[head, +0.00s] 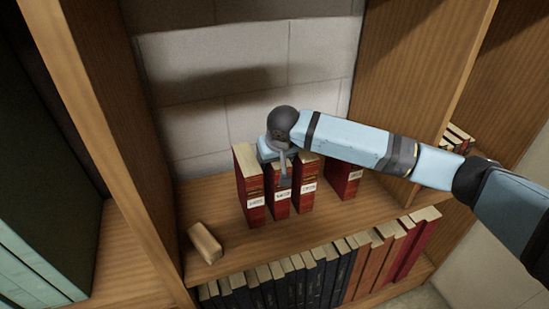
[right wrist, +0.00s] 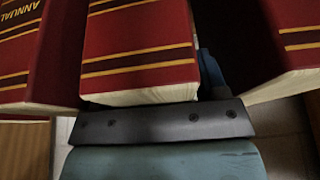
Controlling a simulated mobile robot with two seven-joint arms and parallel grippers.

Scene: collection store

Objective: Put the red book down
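Several red books with gold bands and white labels stand upright in a row on the wooden shelf (head: 228,243). My right gripper (head: 281,176) reaches down from above onto the second red book from the left (head: 279,202). It appears shut on this book, which also fills the middle of the right wrist view (right wrist: 138,50). The book is upright, its lower end level with its neighbours; I cannot tell whether it bears on the shelf. One red book (head: 249,187) stands close at its left and another (head: 305,187) at its right. My left gripper is out of view.
A fourth red book (head: 343,178) stands apart to the right, with a gap before it. A small tan block (head: 205,243) lies at the shelf's left front. Dark, brown and red books (head: 325,268) fill the shelf below. Wooden side panels (head: 110,115) bound the bay.

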